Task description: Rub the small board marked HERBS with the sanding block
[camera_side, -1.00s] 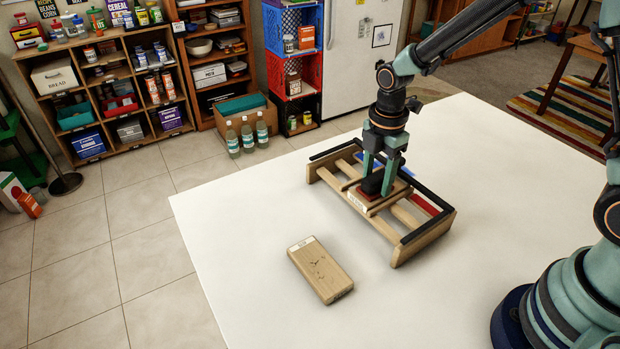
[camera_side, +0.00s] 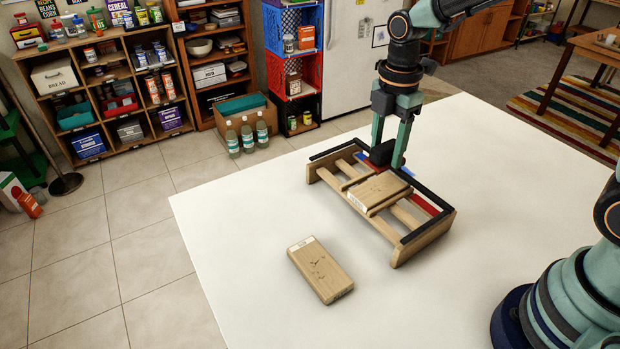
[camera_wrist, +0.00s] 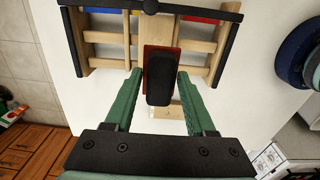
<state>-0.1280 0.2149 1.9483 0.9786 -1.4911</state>
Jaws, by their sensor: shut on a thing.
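My gripper (camera_side: 387,158) is shut on the sanding block (camera_side: 381,154), which has a black grip. In the wrist view my green fingers flank this black grip, and the block's red base (camera_wrist: 147,54) shows around it. A small wooden board (camera_side: 380,189) lies across the wooden rack (camera_side: 428,238), with dark marks on top and a pale label at its near left end, too small to read. The block is at or above the board's far end; I cannot tell if they touch. A second labelled wooden board (camera_side: 322,272) lies flat on the table, its label unreadable.
The rack has dark-edged rails, open slats and blue and red patches at its far side. The white table (camera_side: 250,220) is clear around the rack and second board. Shelves (camera_side: 105,95), crates and bottles (camera_side: 247,135) stand beyond the table.

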